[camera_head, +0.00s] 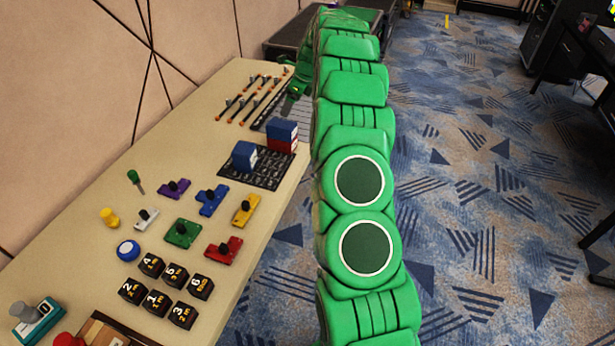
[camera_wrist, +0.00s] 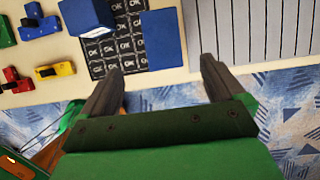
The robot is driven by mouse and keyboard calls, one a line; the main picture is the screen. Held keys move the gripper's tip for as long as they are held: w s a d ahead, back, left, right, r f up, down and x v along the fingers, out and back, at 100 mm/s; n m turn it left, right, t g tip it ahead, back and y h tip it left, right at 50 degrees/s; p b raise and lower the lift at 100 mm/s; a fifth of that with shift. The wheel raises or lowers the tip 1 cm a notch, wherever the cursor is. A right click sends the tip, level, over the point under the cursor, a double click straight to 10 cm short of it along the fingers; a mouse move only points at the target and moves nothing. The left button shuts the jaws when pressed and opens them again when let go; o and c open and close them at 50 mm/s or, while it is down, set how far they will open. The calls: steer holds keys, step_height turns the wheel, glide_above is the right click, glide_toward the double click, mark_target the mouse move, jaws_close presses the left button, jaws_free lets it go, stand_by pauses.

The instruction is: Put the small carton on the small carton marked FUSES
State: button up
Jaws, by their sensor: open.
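A blue carton (camera_head: 244,155) with a pale lower edge stands on the dark mat. A second blue carton (camera_head: 283,130) is at the mat's far right, with a red and white part (camera_head: 281,146) beneath it. In the wrist view one blue carton (camera_wrist: 88,16) is left of the fingers, and another blue top (camera_wrist: 161,40) lies just beyond and between the fingertips. No FUSES marking is readable. My gripper (camera_wrist: 163,68) is open and empty. In the head view it is partly hidden by my arm, beyond the cartons.
The dark mat (camera_head: 259,179) printed OK lies by the table's right edge. Coloured pieces such as the yellow one (camera_head: 246,210) and several black numbered blocks (camera_head: 157,303) stand nearer. Pen-like rods (camera_head: 257,98) lie farther back.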

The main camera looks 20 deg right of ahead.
steer(key=s+a+r+n+g, duration=0.1)
steer(key=s+a+r+n, duration=0.7)
steer(key=s, duration=0.4)
steer(key=s+a+r+n+g, duration=0.2)
steer(key=s+a+r+n, duration=0.4)
steer(key=s+a, duration=0.5)
steer(key=s+a+n+g+h, duration=0.1)
steer(key=s+n, duration=1.2)
steer(key=s, duration=2.5)
steer(key=shift+s+a+g+h, duration=0.3)
steer(key=shift+g+h, duration=0.2)
steer(key=shift+h, duration=0.6)
